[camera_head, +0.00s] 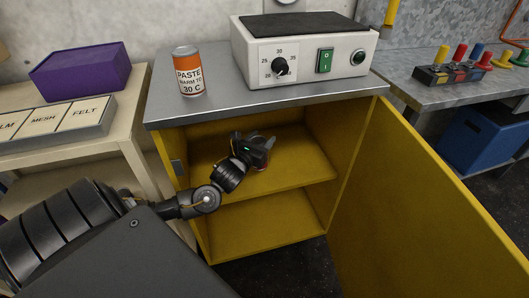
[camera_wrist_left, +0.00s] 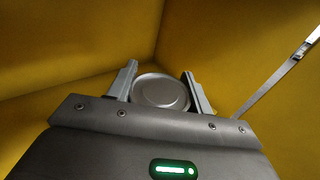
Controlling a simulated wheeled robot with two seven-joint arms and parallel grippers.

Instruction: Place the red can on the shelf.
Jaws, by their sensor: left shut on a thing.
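My left gripper (camera_head: 262,141) reaches into the open yellow cabinet, over its upper shelf (camera_head: 302,164). In the left wrist view its two fingers (camera_wrist_left: 160,76) are shut on a can (camera_wrist_left: 160,93), of which I see the round silver lid. In the head view the gripper mostly hides this can; only a small dark reddish edge shows by the fingers. Whether its base touches the shelf I cannot tell. My right gripper is not in view.
An orange paste can (camera_head: 188,73) and a white control box (camera_head: 305,52) stand on the cabinet's grey top. The yellow door (camera_head: 425,200) is swung open to the right. The lower shelf (camera_head: 265,225) is empty. Yellow walls surround the gripper closely.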

